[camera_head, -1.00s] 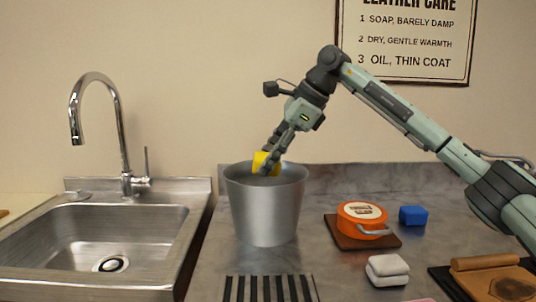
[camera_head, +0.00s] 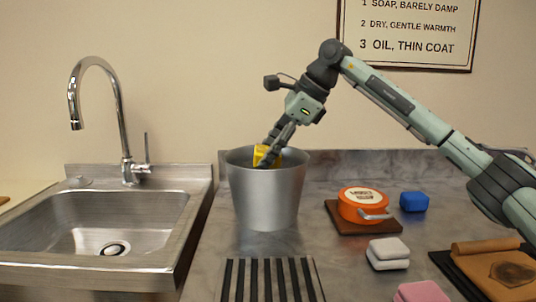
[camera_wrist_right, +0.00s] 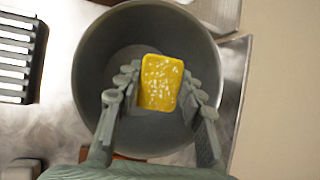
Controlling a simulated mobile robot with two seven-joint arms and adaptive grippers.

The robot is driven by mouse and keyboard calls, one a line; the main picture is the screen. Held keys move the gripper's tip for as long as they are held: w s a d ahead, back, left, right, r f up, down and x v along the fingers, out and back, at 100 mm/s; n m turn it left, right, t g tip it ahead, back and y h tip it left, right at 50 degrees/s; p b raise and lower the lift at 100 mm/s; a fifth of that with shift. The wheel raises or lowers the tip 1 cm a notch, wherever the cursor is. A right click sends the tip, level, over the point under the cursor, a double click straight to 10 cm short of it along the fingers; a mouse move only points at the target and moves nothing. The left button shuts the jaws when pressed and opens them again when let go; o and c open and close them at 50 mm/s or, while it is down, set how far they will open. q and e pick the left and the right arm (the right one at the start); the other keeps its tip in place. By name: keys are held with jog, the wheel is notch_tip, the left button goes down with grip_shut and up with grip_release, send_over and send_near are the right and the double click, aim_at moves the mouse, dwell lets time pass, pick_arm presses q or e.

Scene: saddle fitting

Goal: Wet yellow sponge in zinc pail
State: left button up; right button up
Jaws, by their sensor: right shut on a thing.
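The zinc pail (camera_head: 267,200) stands upright on the counter, to the right of the sink. My right gripper (camera_head: 266,160) points down into the pail's mouth and is shut on the yellow sponge (camera_head: 262,154). In the right wrist view the sponge (camera_wrist_right: 161,82) sits between the two fingers (camera_wrist_right: 160,88), inside the ring of the pail's rim (camera_wrist_right: 84,75). Pale specks show on the sponge's face. The pail's front wall hides the lower part of the fingers in the head view. I cannot tell whether the sponge touches water. My left gripper is out of view.
A steel sink (camera_head: 60,225) with a tall tap (camera_head: 122,120) is at left. A striped rack (camera_head: 268,282) lies in front of the pail. To the right are an orange tin (camera_head: 360,207), a blue block (camera_head: 413,202), white pads (camera_head: 388,252), a pink block (camera_head: 420,293) and brown leather (camera_head: 500,262).

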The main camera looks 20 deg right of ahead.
aim_at(261, 146)
jog(key=shift+r+p, duration=1.2)
jog(key=shift+r, duration=2.5)
jog(key=shift+r, duration=2)
